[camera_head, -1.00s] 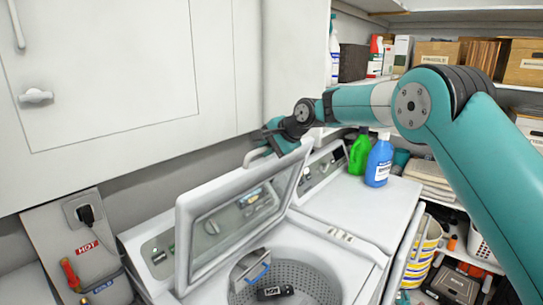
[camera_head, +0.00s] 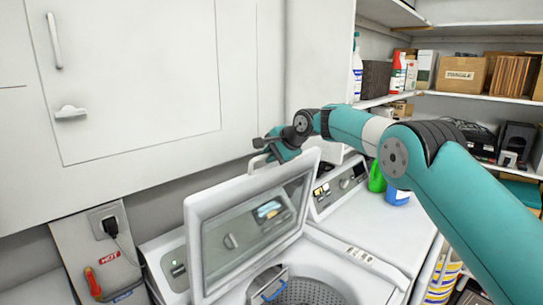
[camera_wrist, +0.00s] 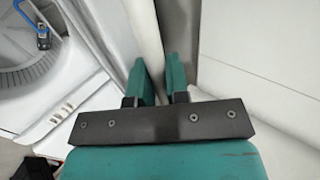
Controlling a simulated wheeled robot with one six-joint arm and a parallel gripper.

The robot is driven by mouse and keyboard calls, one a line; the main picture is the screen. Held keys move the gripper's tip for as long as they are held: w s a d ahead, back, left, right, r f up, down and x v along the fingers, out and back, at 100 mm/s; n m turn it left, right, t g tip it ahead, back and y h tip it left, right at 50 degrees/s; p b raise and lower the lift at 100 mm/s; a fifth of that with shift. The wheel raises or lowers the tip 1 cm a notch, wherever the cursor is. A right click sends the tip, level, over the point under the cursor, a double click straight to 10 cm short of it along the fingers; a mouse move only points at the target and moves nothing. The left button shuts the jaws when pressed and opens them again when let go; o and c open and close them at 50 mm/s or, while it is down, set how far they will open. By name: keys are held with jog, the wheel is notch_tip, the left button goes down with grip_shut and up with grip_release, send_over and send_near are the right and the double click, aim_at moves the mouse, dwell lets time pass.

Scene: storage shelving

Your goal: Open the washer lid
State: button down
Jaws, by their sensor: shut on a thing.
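The washer lid (camera_head: 194,245) is a white frame with a clear window. It stands raised and steeply tilted above the open washer (camera_head: 375,272) in the head view. My gripper (camera_head: 273,150) is at the lid's upper edge, shut on the light-coloured lid handle (camera_head: 257,162). In the wrist view my gripper's teal fingers (camera_wrist: 158,68) lie on either side of a pale bar. The exact contact is partly hidden by the fingers. The drum (camera_head: 310,292) shows below the lid, with a blue-handled item (camera_head: 272,288) in it.
White cabinets (camera_head: 140,80) hang close above and behind my gripper. A green bottle (camera_head: 376,178) and a blue bottle (camera_head: 397,194) stand behind my arm. Shelves with boxes (camera_head: 460,72) are at the right. A plugged-in cable (camera_head: 112,228) is at the left.

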jog(key=c, duration=1.4)
grip_release()
jog(key=shift+d+f, duration=0.1)
jog(key=b+v, duration=0.7)
jog(key=v, duration=1)
jog(key=shift+s+d, duration=0.1)
